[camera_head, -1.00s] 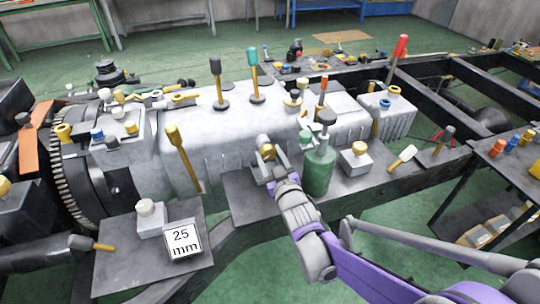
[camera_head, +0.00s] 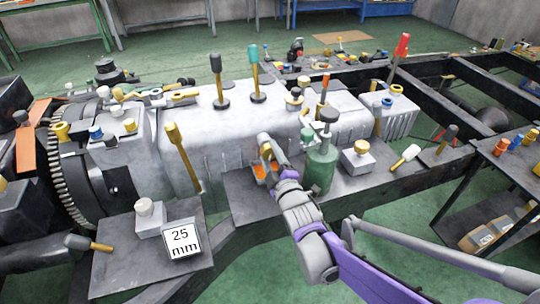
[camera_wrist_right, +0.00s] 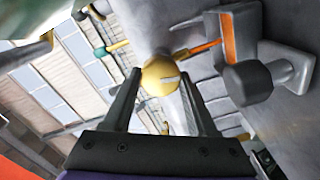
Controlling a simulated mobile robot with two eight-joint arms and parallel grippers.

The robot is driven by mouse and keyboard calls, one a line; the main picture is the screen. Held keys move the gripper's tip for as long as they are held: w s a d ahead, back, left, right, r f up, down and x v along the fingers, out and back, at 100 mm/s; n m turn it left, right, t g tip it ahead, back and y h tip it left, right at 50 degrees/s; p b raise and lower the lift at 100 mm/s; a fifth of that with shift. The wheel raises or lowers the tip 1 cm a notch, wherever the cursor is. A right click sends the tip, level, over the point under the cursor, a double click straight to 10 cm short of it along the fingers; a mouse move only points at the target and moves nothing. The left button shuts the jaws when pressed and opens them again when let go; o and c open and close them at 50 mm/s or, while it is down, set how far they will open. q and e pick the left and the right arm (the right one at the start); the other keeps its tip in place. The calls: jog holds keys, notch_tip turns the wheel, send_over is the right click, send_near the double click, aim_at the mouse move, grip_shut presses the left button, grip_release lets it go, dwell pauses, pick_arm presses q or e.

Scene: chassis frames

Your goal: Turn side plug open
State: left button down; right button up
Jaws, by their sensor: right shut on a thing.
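The side plug (camera_wrist_right: 160,75) is a round gold knob with a slot across its face, seen in the right wrist view between my two dark fingers. My right gripper (camera_wrist_right: 160,84) is shut on it, one finger on each side. In the head view my right gripper (camera_head: 273,162) is at the near side of the grey housing (camera_head: 235,130), left of a green bottle (camera_head: 320,170). The plug is mostly hidden there by the gripper. My left gripper is not in view.
A grey block with a dark round knob (camera_wrist_right: 248,82) and an orange strip stands right of the plug. The green bottle stands close to my right wrist. A gold-handled tool (camera_head: 183,157) leans against the housing. A "25 mm" sign (camera_head: 182,241) stands on the front plate.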

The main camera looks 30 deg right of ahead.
jog(key=shift+n, duration=0.6)
jog(key=o, duration=1.4)
jog(key=shift+c, duration=0.2)
jog(key=p+v, duration=0.2)
jog(key=v, duration=0.9)
jog(key=shift+a, duration=0.1)
